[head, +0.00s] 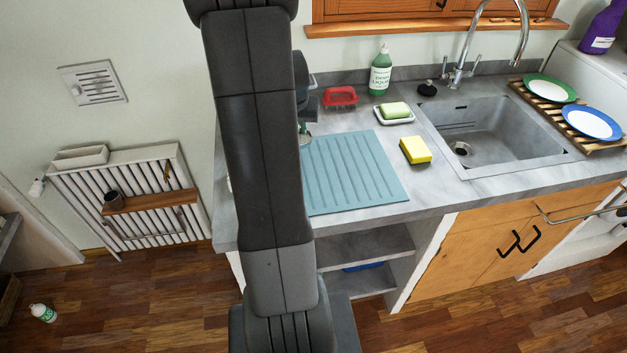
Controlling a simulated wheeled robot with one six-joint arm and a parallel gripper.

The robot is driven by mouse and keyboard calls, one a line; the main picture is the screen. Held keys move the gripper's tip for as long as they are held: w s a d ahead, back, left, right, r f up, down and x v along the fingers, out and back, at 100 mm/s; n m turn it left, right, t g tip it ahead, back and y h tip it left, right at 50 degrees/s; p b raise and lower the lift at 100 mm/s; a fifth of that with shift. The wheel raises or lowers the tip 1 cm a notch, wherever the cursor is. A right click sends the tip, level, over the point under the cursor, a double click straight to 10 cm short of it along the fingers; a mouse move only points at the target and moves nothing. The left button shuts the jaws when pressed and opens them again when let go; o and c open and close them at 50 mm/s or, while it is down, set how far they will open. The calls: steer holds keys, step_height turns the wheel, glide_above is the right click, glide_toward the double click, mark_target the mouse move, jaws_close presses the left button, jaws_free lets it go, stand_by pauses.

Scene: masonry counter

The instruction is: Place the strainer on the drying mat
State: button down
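The blue-grey ribbed drying mat (355,170) lies on the counter left of the sink; its left part is hidden behind my arm, and the part in view is bare. I cannot pick out the strainer for sure. A small pale greenish thing (304,133) shows at the arm's right edge, just behind the mat, mostly hidden. My gripper (308,108) is largely hidden behind my arm; only dark parts show, above and behind the mat's back left area. I cannot see its fingertips or whether it holds the greenish thing.
A red holder (340,96), green soap bottle (380,72), green sponge on a dish (394,111) and yellow sponge (415,150) stand around the mat. A black round item (427,88) is by the faucet. The sink (490,135) and plate rack (570,118) are right.

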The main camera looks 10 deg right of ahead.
steer(key=s+d+r+m+b, duration=0.3)
steer(key=s+d+b, duration=0.1)
steer(key=s+d, duration=0.15)
steer(key=h, duration=0.1)
glide_above(323, 171)
step_height(323, 171, down, 9)
steer(key=shift+f, duration=0.1)
steer(key=shift+f, duration=0.2)
steer(key=c, duration=1.4)
jaws_free()
steer(key=shift+r, duration=0.1)
steer(key=shift+o, duration=0.2)
